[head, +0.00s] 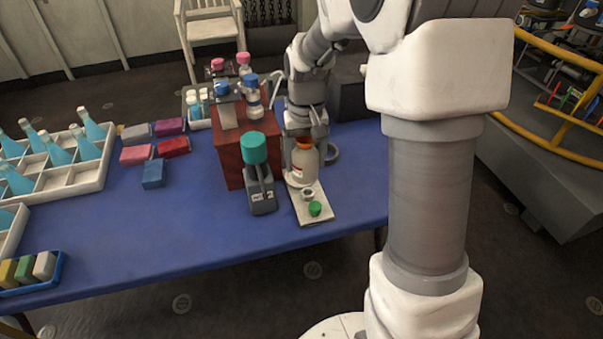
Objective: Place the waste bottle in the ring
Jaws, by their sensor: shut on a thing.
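The waste bottle (301,169) is a pale, translucent bottle with an orange cap and a label with a red mark. It is upright near the table's front edge, at the back end of a small white board (318,215). My gripper (304,140) comes down over it from above and is shut on its top; the fingers are small and partly hidden. I cannot tell whether the bottle's base touches the board. A dark grey ring (333,153) shows just right of the bottle, partly hidden behind it. A small white round piece and a green cap (315,209) are on the board.
A grey stand with a teal top (255,148) is close left of the bottle. Behind is a red-brown block (231,166) with several bottles around it. Coloured blocks (153,173) and a bottle crate (88,178) are at left. The blue table's (180,225) front middle is clear.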

